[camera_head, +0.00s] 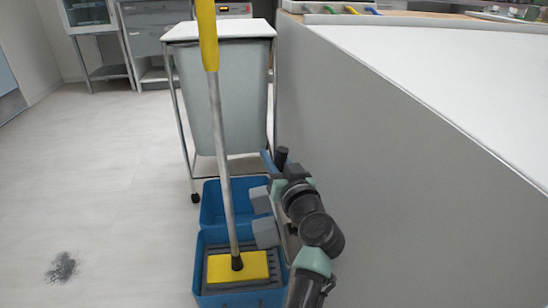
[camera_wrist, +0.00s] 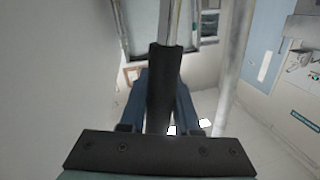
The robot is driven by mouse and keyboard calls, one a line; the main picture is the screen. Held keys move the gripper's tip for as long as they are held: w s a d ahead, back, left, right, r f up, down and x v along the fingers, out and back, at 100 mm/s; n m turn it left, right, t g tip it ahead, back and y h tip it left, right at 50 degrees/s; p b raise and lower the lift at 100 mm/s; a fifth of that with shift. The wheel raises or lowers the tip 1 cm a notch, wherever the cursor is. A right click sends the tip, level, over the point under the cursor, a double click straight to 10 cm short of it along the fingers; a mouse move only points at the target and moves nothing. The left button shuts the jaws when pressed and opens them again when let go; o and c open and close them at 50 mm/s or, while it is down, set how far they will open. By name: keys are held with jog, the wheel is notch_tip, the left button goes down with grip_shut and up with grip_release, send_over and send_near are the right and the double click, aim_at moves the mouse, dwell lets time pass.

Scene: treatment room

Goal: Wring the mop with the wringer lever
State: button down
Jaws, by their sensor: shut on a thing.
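The mop stands almost upright, with a yellow upper handle (camera_head: 207,35), a metal pole (camera_head: 223,160) and a yellow mop head (camera_head: 240,267). The head rests on the dark grey wringer grate (camera_head: 272,283) in the front part of the blue bucket (camera_head: 213,205). My gripper (camera_head: 274,158) is to the right of the pole, beside the bucket. Its blue fingers are shut around the wringer lever's black grip (camera_head: 282,155), which also shows between them in the wrist view (camera_wrist: 165,75). My arm hides most of the lever's lower part.
A grey counter side (camera_head: 400,170) stands close along the right of my arm. A white-topped cart with a hanging bag (camera_head: 242,90) is just behind the bucket. A dark stain (camera_head: 62,268) lies on the floor at left. The floor left of the bucket is otherwise clear.

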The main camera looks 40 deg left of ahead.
dwell(0.3)
jog(key=shift+n, duration=0.7)
jog(key=s+a, duration=0.1)
jog(key=s+a+f, duration=0.1)
jog(key=s+a, duration=0.1)
jog(key=shift+s, duration=0.25)
jog(key=c, duration=0.6)
grip_release()
jog(key=shift+r, duration=0.1)
jog(key=p+v, duration=0.4)
jog(key=v, duration=0.9)
jog(key=shift+r+p, duration=0.2)
jog(key=shift+p, duration=0.1)
